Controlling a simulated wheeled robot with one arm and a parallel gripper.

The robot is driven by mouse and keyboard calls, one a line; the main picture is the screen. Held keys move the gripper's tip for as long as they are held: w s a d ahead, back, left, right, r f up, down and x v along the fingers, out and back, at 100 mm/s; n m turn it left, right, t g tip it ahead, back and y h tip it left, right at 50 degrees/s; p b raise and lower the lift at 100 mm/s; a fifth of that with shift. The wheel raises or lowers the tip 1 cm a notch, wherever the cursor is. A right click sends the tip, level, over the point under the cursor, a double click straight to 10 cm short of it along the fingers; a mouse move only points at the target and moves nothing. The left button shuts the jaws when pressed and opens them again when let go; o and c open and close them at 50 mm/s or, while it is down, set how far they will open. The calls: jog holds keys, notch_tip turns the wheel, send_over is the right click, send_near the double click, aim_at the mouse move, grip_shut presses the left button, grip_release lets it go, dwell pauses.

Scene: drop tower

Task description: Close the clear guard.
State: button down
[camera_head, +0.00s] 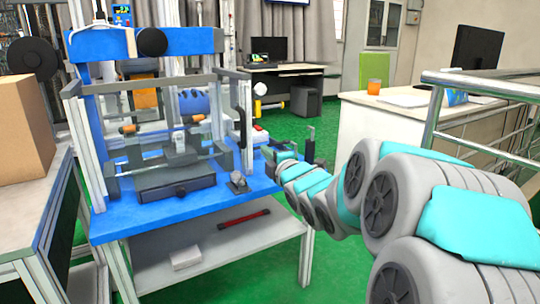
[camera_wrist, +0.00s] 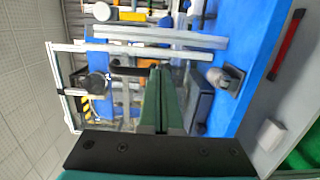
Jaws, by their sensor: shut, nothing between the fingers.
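The clear guard (camera_head: 247,150) is a see-through panel in a grey frame on the right front of the blue drop tower (camera_head: 180,45). It looks swung outward, though how far is hard to tell. Its upright black handle (camera_head: 241,127) faces right; in the wrist view the handle (camera_wrist: 128,71) lies sideways, close to the fingertips. My gripper (camera_head: 268,157) is beside the guard on its right, low over the blue table. In the wrist view my gripper (camera_wrist: 157,70) is shut and empty, its green fingers together. Whether the fingertips touch the handle or guard cannot be told.
A small grey knob block (camera_head: 238,183) sits on the blue tabletop (camera_head: 180,208) near the guard's foot. A red bar (camera_head: 244,219) and a white block (camera_head: 186,258) lie on the lower shelf. A cardboard box (camera_head: 22,130) stands at the left.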

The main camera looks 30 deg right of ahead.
aim_at(250, 137)
jog(key=w, duration=0.6)
jog(key=w+p, duration=0.1)
jog(key=w, duration=0.3)
jog(key=shift+d, duration=0.4)
